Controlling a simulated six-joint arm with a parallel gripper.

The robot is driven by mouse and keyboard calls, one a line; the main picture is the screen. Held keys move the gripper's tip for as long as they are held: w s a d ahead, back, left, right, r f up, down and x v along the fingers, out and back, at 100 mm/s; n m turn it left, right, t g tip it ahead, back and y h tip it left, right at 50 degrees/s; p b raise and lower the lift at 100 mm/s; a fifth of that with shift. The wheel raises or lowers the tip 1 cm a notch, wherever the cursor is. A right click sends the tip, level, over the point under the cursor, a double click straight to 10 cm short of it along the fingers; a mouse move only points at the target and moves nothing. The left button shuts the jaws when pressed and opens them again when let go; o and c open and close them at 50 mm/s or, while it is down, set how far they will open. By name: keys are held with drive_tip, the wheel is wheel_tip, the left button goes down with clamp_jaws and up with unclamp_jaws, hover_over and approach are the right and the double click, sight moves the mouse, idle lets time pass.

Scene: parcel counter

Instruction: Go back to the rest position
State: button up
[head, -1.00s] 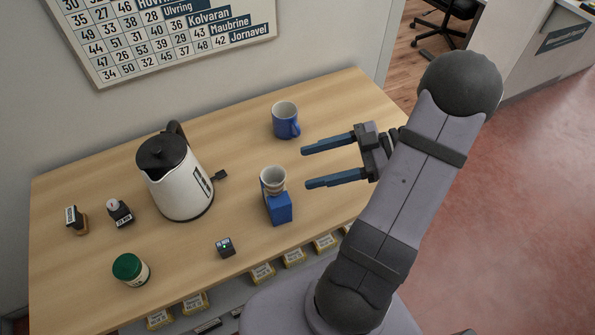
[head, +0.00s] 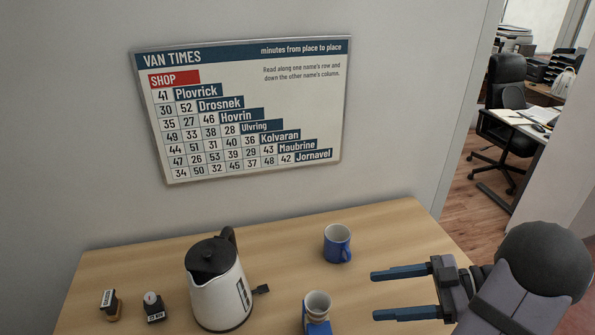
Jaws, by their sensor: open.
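My gripper (head: 405,294) is open and empty, at the lower right of the head view. Its two blue fingers point left and are apart. It appears above the right part of the wooden counter (head: 392,225). A blue mug (head: 336,243) with a pale inside stands on the counter, up and left of the gripper. The lower part of my arm is out of the frame.
A white kettle (head: 218,290) with a black lid stands left of the cup. Two small stamps (head: 110,304) (head: 154,306) stand further left. A van times chart (head: 245,110) hangs on the wall behind. An office chair (head: 507,110) and desk show at the right, beyond the wall's edge.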

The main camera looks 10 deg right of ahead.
drive_tip(key=w+r+m+t+h+p, duration=0.25)
drive_tip(key=w+h, duration=0.45)
drive_tip(key=w, duration=0.4)
drive_tip(key=w+r+m+t+h+p, duration=0.1)
drive_tip(key=w+r+t+h, duration=0.25)
drive_tip(key=w+h, duration=0.6)
drive_tip(key=s+a+f+m+g+p, duration=0.15)
drive_tip(key=s+a+g, duration=0.3)
drive_tip(key=s, duration=0.45)
drive_tip(key=s+a+f+g+p, duration=0.1)
drive_tip(key=s+a+f+g, duration=0.1)
drive_tip(key=s+a+g, duration=0.35)
drive_tip(key=s+a+f+m+y+b, duration=0.1)
drive_tip(key=s+a+f+m+b, duration=0.1)
drive_tip(key=s+f+m+b, duration=0.1)
drive_tip(key=s+a+f+m+g+y+b, duration=0.1)
drive_tip(key=s+a+f+m+y+b, duration=0.1)
drive_tip(key=s+f+m, duration=0.3)
wheel_tip(320, 180, down, 4)
drive_tip(key=s+b, duration=0.1)
drive_tip(key=s, duration=0.2)
drive_tip(key=shift+m, duration=0.4)
